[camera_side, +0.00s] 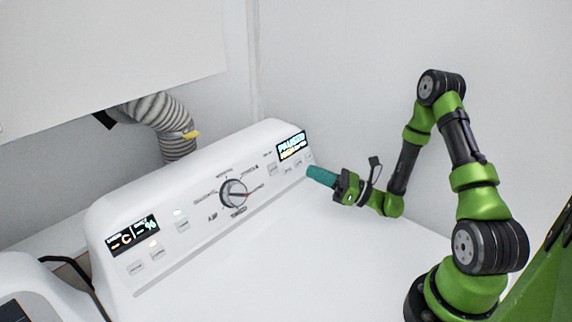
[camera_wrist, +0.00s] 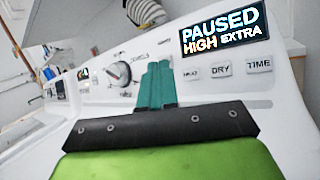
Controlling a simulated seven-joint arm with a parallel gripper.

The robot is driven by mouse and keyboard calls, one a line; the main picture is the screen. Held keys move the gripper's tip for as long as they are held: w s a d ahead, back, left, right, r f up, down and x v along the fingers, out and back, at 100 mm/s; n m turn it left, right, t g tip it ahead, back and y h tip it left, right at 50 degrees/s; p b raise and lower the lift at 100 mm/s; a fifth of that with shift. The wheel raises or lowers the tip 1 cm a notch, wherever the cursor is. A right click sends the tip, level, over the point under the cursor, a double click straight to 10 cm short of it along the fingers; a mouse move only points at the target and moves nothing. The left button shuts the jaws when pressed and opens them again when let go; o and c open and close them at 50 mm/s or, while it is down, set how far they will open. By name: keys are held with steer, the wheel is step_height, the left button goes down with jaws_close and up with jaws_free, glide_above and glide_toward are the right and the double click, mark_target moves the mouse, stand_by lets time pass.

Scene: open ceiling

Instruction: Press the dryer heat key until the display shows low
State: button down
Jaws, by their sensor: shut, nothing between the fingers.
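The dryer's display (camera_wrist: 224,30) reads "PAUSED HIGH EXTRA" in the wrist view. It also shows at the right end of the panel in the side view (camera_side: 291,146). Below the display is a row of keys. The leftmost, with small blurred lettering that looks like "HEAT", is the heat key (camera_wrist: 191,75). The DRY key (camera_wrist: 221,69) and TIME key (camera_wrist: 258,64) are to its right. My gripper (camera_side: 311,172), with teal fingers, is shut and empty in front of the panel's right end. Its fingertips (camera_wrist: 159,64) appear just left of the heat key; contact cannot be told.
A round dial (camera_side: 233,193) stands out mid-panel. A second display (camera_side: 133,235) and more keys are at the panel's left. A ribbed hose (camera_side: 165,122) rises behind the white dryer top (camera_side: 270,265), which is clear.

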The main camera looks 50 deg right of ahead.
steer(key=s, duration=0.1)
steer(key=s+r, duration=0.1)
steer(key=s, duration=0.1)
steer(key=shift+s+r, duration=0.15)
steer(key=shift+s, duration=0.15)
glide_toward(287, 170)
steer(key=w+a+r, duration=0.3)
steer(key=w, duration=0.1)
steer(key=shift+r, duration=0.4)
steer(key=shift+w, duration=0.2)
stand_by(1.8)
steer(key=shift+w+f, duration=0.15)
steer(key=shift+w, duration=0.1)
